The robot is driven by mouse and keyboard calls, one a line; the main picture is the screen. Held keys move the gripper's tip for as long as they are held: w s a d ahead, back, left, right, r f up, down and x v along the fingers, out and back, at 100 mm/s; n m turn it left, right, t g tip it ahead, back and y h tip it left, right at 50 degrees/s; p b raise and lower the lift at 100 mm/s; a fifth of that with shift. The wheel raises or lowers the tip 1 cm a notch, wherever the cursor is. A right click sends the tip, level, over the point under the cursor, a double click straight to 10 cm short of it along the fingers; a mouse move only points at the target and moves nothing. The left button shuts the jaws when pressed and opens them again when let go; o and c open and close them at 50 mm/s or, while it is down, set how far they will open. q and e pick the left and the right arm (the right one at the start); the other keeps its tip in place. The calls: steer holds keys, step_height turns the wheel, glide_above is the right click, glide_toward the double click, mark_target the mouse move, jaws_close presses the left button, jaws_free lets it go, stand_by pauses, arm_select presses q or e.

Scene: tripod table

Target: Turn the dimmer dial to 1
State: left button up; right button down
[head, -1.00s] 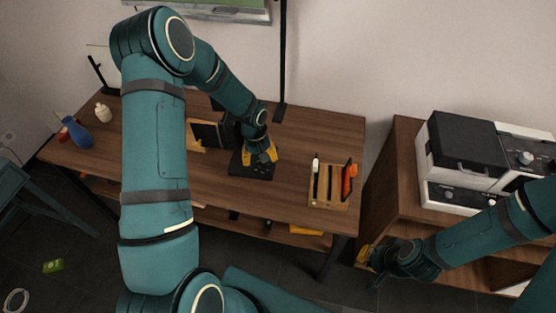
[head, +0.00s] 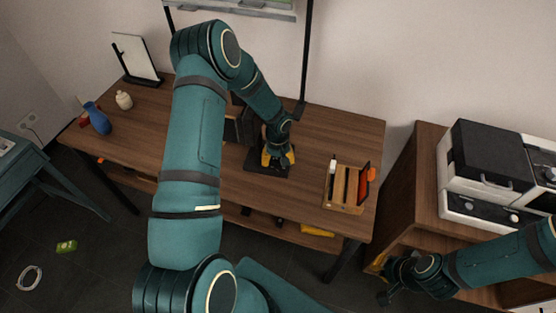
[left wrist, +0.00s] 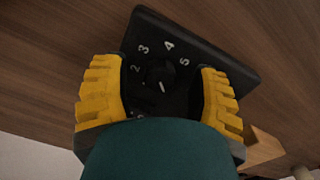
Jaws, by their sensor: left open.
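The dimmer is a flat black box (head: 255,167) on the wooden table, partly covered by my left gripper in the head view. In the left wrist view its black top (left wrist: 232,72) carries white numbers, with 2, 3, 4 and 5 readable around a round dark dial (left wrist: 158,76). A short pale mark shows on the dial's lower part; its setting is unclear. My left gripper (left wrist: 161,100) is open, with one yellow finger on each side of the dial; contact cannot be told. My right gripper (head: 383,277) hangs by the right cabinet, its fingers unclear.
A wooden organizer (head: 344,199) stands right of the dimmer on the table (head: 220,190). A blue vase (head: 98,118) and a cream bottle (head: 124,99) stand at the left end. A cabinet with an appliance (head: 480,160) is at right. The table between vase and arm is mostly clear.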

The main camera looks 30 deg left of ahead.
arm_select(q)
jaws_close()
steer(key=shift+m, duration=0.4)
steer(key=shift+m+b, duration=0.55)
steer(key=shift+m, duration=0.45)
steer(key=m, duration=0.2)
steer(key=shift+m+b, duration=0.3)
steer(key=m, duration=0.5)
steer(key=shift+b, duration=0.3)
steer(key=shift+m, duration=0.3)
steer(key=shift+d, duration=0.1)
